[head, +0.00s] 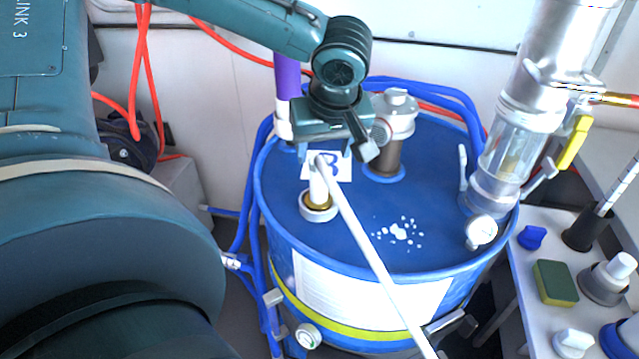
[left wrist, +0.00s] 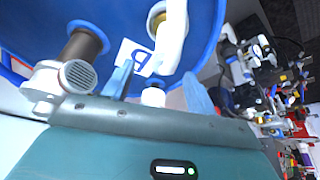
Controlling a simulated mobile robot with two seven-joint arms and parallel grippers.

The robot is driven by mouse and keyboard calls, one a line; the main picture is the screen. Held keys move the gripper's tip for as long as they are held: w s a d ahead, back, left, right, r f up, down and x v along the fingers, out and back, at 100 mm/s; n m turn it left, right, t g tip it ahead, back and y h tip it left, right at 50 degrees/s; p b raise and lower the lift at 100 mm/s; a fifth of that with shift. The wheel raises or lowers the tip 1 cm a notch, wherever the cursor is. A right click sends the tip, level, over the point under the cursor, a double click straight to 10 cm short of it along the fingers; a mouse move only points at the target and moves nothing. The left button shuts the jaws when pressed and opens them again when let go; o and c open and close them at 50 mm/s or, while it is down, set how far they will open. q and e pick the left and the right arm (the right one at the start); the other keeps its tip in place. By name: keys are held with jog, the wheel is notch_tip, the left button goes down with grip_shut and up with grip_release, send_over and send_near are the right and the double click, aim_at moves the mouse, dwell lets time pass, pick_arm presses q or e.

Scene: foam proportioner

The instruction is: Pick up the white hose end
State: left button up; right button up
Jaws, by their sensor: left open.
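The white hose (head: 372,250) runs from the lower right up to a point just below my left gripper (head: 325,153). Beside its upper end, a short white upright piece (head: 318,186) stands in a brass-ringed port on the blue drum (head: 400,262). I cannot tell how the two join. In the left wrist view, a white end (left wrist: 153,97) shows between the spread fingers of my left gripper (left wrist: 157,86), with the white tube (left wrist: 172,45) beyond. The gripper is open and not closed on it. My right gripper is not in view.
A capped brown fitting (head: 386,150) stands on the drum close right of the gripper. A clear-and-metal cylinder (head: 510,150) with a yellow-handled valve (head: 575,143) rises at right. The side bench holds a sponge (head: 556,282) and caps. White spill spots lie on the lid.

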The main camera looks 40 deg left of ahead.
aim_at(319, 163)
pick_arm(q)
jog(key=shift+s+p+x, duration=0.2)
jog(key=shift+x, duration=1.3)
jog(key=shift+s+p+x, duration=0.15)
jog(key=shift+p+x, duration=0.05)
jog(key=shift+x, duration=1.35)
jog(key=shift+f, duration=0.1)
jog(key=shift+c, duration=0.4)
grip_shut()
